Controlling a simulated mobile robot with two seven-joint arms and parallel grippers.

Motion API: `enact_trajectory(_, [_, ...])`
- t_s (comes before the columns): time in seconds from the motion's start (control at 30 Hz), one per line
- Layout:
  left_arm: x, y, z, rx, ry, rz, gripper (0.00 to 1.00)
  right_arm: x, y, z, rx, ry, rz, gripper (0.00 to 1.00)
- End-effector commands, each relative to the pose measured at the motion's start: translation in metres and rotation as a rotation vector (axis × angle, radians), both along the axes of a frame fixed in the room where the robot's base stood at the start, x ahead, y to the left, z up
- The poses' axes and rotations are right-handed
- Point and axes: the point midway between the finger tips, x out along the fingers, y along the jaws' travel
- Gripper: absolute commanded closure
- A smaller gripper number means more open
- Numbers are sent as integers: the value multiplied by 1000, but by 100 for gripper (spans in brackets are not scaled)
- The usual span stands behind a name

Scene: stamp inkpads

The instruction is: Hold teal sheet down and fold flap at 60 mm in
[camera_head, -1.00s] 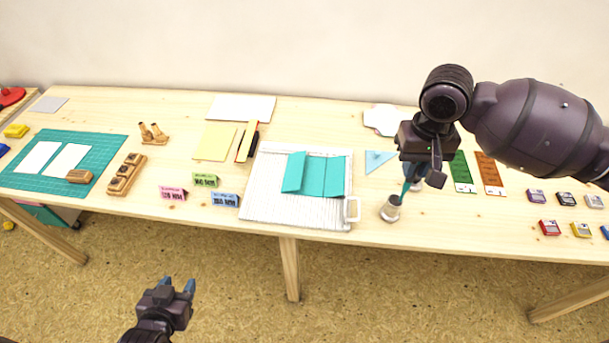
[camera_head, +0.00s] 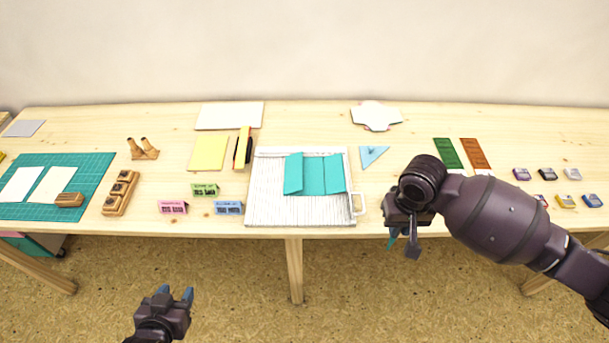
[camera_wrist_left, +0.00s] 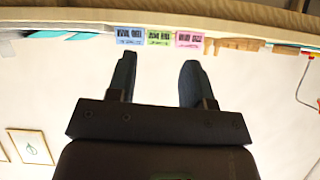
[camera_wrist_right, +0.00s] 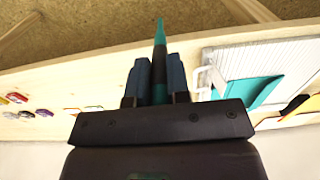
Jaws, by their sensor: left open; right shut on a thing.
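The teal sheet (camera_head: 322,176) lies on the white grooved board (camera_head: 272,212), with a flap (camera_head: 293,174) along its left side standing up at a tilt. A crease line shows toward its right side. The sheet also shows in the right wrist view (camera_wrist_right: 250,92). My right gripper (camera_wrist_right: 157,68) is shut on a slim teal pointed tool (camera_wrist_right: 160,35), at the table's front edge to the right of the board. My left gripper (camera_head: 175,292) is open and empty, low in front of the table and away from the sheet.
A light-blue triangle (camera_head: 373,156) lies right of the board. Pink (camera_head: 173,207), green (camera_head: 205,190) and blue (camera_head: 228,208) label blocks stand to its left. Several small inkpads (camera_head: 565,201) sit at the far right. A green cutting mat (camera_head: 95,170) lies at the left.

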Motion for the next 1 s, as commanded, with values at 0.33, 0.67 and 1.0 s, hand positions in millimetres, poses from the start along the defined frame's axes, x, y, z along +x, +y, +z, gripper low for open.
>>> enact_trajectory(0.33, [3, -2, 2, -2, -7, 0, 55, -3, 0, -7, -2, 0, -1, 100])
enact_trajectory(0.67, [52, -9, 20, 2, -98, -33, 100, -4, 0, -18, -1, 28, -1, 100])
enact_trajectory(1.0, [156, -48, 76, 19, -304, -160, 100, -7, 0, -46, -1, 58, -1, 100])
